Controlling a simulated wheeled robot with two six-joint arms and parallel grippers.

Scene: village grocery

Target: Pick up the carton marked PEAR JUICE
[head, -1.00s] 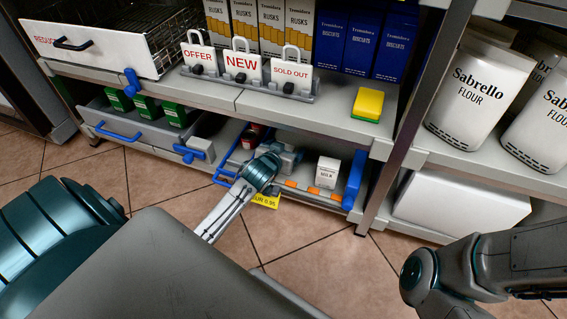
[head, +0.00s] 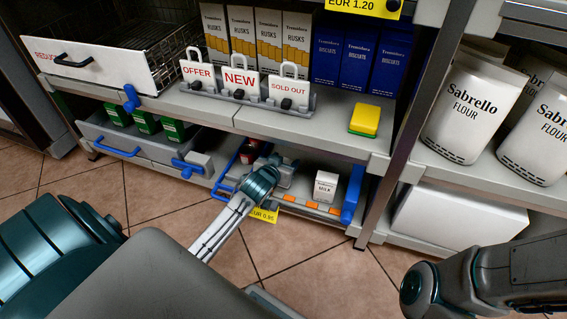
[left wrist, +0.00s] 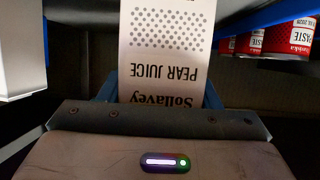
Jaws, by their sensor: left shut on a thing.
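The carton marked PEAR JUICE (left wrist: 170,50) is white with grey dots and fills the middle of the left wrist view, its lettering upside down there. My left gripper (left wrist: 158,95) is shut on it, with a blue finger at each side. In the head view my left gripper (head: 284,172) reaches into the low shelf bay, left of a white MILK carton (head: 326,186). The pear juice carton cannot be made out in the head view, where my wrist and gripper cover that spot. My right arm shows at the lower right, but its gripper is out of frame.
Red cans (left wrist: 283,40) stand to the right in the left wrist view. The upper shelf (head: 330,130) is close above my gripper, holding signs and a yellow sponge (head: 365,119). A blue divider (head: 353,186) stands right of the milk. The floor in front is clear.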

